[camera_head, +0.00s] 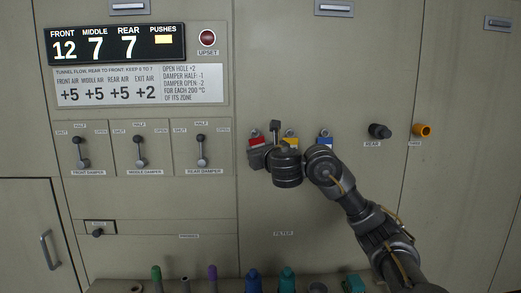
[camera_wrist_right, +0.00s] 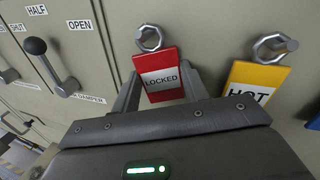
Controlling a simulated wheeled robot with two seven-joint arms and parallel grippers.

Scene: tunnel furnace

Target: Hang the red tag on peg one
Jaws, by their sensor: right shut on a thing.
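The red tag (camera_head: 255,142) is at the left end of a row of tags on the cabinet front. In the right wrist view the red tag (camera_wrist_right: 160,68) has a white band reading LOCKED. My right gripper (camera_wrist_right: 158,92) is shut on it, one finger at each side edge. A metal peg with a ring (camera_wrist_right: 149,39) is right at the tag's top edge; I cannot tell whether the tag's hole is around it. In the head view my right gripper (camera_head: 259,156) partly covers the tag. My left gripper is not in view.
A yellow HOT tag (camera_wrist_right: 257,86) hangs at a peg close to the right. A blue tag (camera_head: 325,142) is further right, beside my arm. Several coloured handles (camera_head: 287,278) stand along the bottom.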

